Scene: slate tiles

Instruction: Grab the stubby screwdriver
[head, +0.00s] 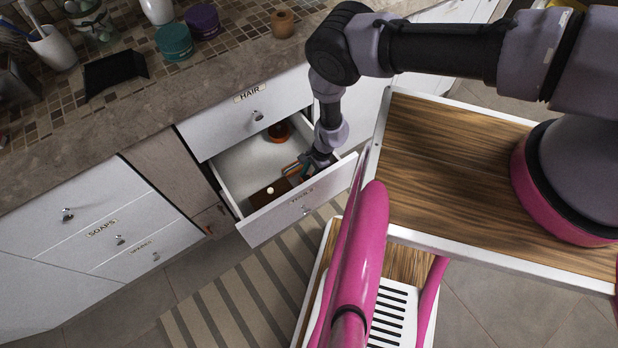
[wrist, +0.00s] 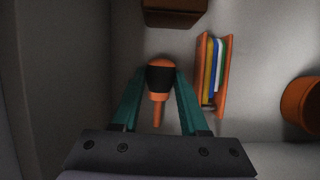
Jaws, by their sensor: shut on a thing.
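The stubby screwdriver (wrist: 159,80) shows in the wrist view, with a black and orange handle and a narrower orange end pointing down the picture. My gripper (wrist: 160,78) is shut on its handle, with one teal finger on each side. In the head view my gripper (head: 318,158) reaches down into the open drawer (head: 240,172), near its front right corner. The screwdriver cannot be made out in the head view, where my gripper and arm cover that spot.
An orange holder with coloured strips (wrist: 222,75) lies just right of my gripper. A brown block (wrist: 174,12) and an orange round container (wrist: 302,103) share the drawer. Drawer walls (head: 302,207) surround my gripper. The counter (head: 130,130) stands behind.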

